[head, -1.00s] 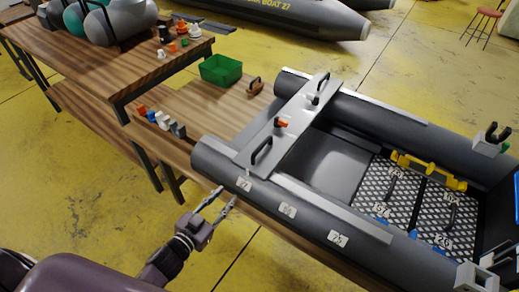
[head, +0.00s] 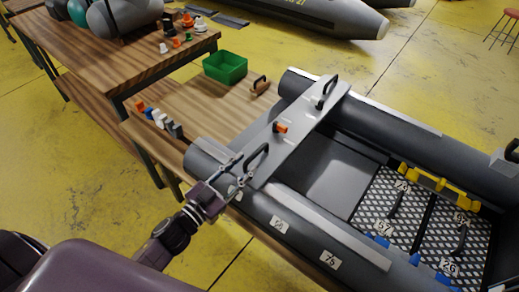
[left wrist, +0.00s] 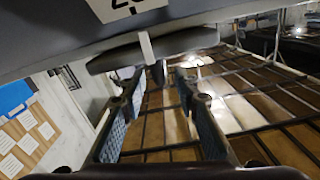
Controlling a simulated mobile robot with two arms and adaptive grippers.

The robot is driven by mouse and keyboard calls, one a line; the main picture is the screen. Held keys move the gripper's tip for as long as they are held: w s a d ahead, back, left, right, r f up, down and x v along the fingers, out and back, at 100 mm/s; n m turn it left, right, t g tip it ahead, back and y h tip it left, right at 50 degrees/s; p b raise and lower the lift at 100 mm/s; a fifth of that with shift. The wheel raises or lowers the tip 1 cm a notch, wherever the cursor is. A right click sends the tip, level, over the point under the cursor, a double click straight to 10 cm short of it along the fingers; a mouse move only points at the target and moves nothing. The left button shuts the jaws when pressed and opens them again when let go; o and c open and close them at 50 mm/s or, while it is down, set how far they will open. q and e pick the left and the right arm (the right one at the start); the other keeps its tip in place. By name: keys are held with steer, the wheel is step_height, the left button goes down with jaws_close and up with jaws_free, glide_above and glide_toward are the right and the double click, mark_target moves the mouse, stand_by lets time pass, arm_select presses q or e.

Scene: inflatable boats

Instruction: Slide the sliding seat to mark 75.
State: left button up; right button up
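The sliding seat (head: 306,122) is a grey board lying across the inflatable boat, resting on both tubes. It has a black handle near each end, the near handle (head: 258,157) and the far handle (head: 326,91), and an orange knob (head: 281,128). Mark 75 (head: 330,261) is a white card on the near tube, well to the right of the seat. My left gripper (head: 241,175) is open just left of the near handle; I cannot tell whether it touches. In the left wrist view its fingers (left wrist: 157,105) stand apart. My right gripper is not in view.
Another white mark (head: 279,225) lies between the seat and mark 75. The near tube (head: 206,157) runs along the table edge. A green bin (head: 225,67) and small coloured items stand left of the boat. Mesh floor panels (head: 440,225) with numbered tags lie inside the boat.

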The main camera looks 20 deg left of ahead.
mark_target(263, 146)
arm_select(q)
steer(key=x, duration=0.5)
steer(key=shift+w+p, duration=0.1)
steer(key=shift+p, duration=0.25)
steer(key=shift+w+d, duration=0.1)
steer(key=shift+w, duration=0.2)
steer(key=shift+w+d, duration=0.1)
steer(key=shift+w, duration=0.1)
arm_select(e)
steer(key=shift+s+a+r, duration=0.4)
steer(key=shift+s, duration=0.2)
arm_select(q)
steer(key=c, duration=0.7)
jaws_close()
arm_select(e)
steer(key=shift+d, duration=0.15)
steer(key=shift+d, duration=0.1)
